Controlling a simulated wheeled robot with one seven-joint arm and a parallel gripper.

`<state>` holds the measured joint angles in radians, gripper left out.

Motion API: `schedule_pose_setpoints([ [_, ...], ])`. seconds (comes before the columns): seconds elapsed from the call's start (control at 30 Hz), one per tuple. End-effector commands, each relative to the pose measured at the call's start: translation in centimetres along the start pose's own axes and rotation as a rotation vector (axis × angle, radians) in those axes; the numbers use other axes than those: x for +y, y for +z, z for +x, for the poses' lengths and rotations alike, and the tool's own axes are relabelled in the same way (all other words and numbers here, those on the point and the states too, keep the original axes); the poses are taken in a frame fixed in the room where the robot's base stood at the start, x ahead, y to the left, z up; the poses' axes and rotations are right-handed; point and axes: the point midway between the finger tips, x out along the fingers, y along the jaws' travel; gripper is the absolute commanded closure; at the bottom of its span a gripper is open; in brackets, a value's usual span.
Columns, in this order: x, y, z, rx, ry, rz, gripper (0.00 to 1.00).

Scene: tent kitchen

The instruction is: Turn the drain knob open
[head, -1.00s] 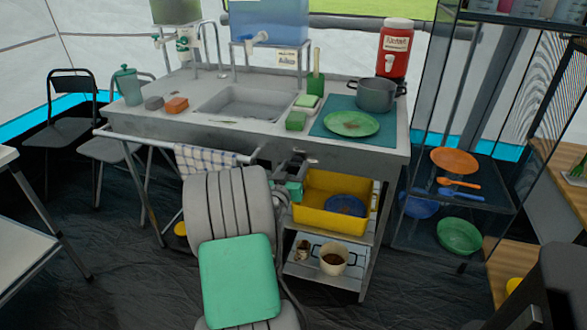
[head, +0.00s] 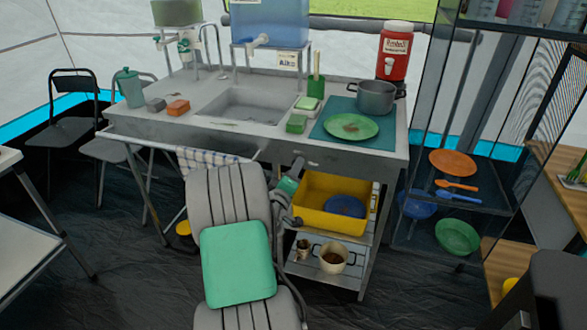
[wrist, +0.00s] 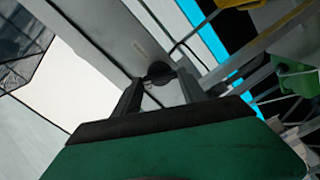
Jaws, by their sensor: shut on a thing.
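The drain knob (wrist: 158,69) is a small dark round piece against the grey metal sink unit in the wrist view. My gripper (wrist: 160,79) has its two dark fingers on either side of this knob and is shut on it. In the head view, my gripper (head: 297,168) is at the front underside of the sink counter (head: 345,158), above the yellow bin. My own arm partly hides that spot, and the knob cannot be made out there. How far the knob is turned cannot be told.
A yellow bin (head: 325,220) with a blue bowl (head: 345,206) sits on the shelf close below my gripper. A checked towel (head: 212,159) hangs on the front rail to the left. A glass shelf unit with an orange plate (head: 452,162) stands at the right.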

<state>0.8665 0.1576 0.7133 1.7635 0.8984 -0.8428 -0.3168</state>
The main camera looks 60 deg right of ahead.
Motion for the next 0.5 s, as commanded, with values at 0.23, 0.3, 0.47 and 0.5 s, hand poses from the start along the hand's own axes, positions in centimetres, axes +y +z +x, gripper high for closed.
schedule_pose_setpoints([
  [0.23, 0.07, -0.04, -0.04, -0.001, -0.002, -0.222, 0.91],
  [0.3, 0.04, -0.03, -0.03, -0.001, -0.003, -0.276, 0.91],
  [0.47, 0.02, 0.01, -0.02, -0.001, -0.002, -0.384, 0.91],
  [0.5, 0.00, 0.02, -0.02, -0.001, -0.002, -0.406, 0.91],
])
